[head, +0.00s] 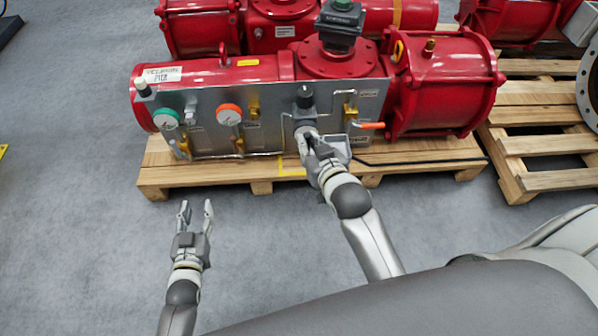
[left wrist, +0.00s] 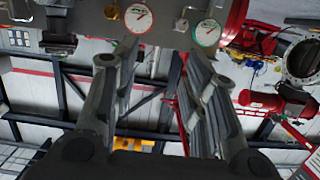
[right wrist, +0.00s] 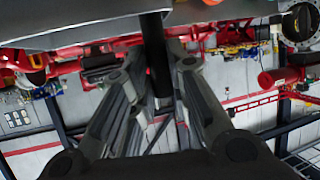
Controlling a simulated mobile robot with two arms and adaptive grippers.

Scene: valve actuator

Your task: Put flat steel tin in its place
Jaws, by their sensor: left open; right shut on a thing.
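I cannot pick out a flat steel tin with certainty. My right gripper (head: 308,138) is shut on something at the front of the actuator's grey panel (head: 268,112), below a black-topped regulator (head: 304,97). The fingers largely hide what they hold. A small grey box-like part (head: 338,148) shows just right of these fingers; I cannot tell whether it is held or fixed. In the right wrist view a dark upright cylinder (right wrist: 157,55) stands between or just beyond the fingers. My left gripper (head: 196,212) is open and empty, low in front of the pallet.
The red actuator (head: 440,85) lies on a wooden pallet (head: 155,180). Its panel carries a green-rimmed gauge (head: 166,120), an orange-rimmed gauge (head: 229,115) and an orange-handled valve (head: 368,125). Another pallet (head: 540,145) stands at right. The grey floor (head: 80,240) is clear at left.

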